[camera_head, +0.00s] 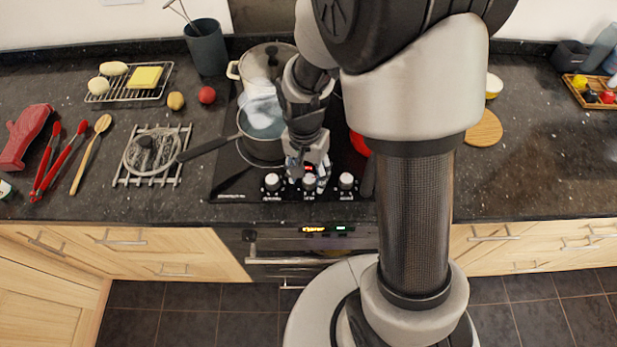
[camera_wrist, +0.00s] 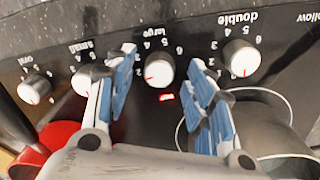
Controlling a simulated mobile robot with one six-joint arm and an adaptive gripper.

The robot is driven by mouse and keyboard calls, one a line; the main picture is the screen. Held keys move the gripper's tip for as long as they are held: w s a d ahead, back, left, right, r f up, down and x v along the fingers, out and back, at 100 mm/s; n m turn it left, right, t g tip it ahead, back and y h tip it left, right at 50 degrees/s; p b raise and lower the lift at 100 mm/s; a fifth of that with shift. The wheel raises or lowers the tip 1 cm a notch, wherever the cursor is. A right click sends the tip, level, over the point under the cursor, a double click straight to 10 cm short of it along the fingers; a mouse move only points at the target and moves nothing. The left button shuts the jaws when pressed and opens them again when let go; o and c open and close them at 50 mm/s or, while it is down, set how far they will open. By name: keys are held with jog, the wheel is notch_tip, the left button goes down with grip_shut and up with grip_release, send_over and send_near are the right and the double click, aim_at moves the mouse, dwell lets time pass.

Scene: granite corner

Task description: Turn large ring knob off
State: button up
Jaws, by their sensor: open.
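The large ring knob (camera_wrist: 159,71) is a white knob with a red mark, under the word "large" in the wrist view, where the lettering is upside down. A red light (camera_wrist: 167,97) glows beside it. My gripper (camera_wrist: 163,68) is open, with one blue-padded finger on each side of this knob and visible gaps between. Whether the tips reach down to knob height is hard to tell. In the head view my gripper (camera_head: 308,172) is over the front knob row and partly covers it. The double knob (camera_wrist: 242,57), small knob (camera_wrist: 85,80) and oval knob (camera_wrist: 35,88) also show.
A saucepan (camera_head: 262,148) with a long handle stands on the hob just left of my gripper, with a lidded pot (camera_head: 262,62) behind. A red pan (camera_wrist: 62,135) is near the oval and small knobs. The right counter front is clear.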

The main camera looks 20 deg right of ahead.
jog(key=shift+f, duration=0.55)
jog(key=c, duration=1.1)
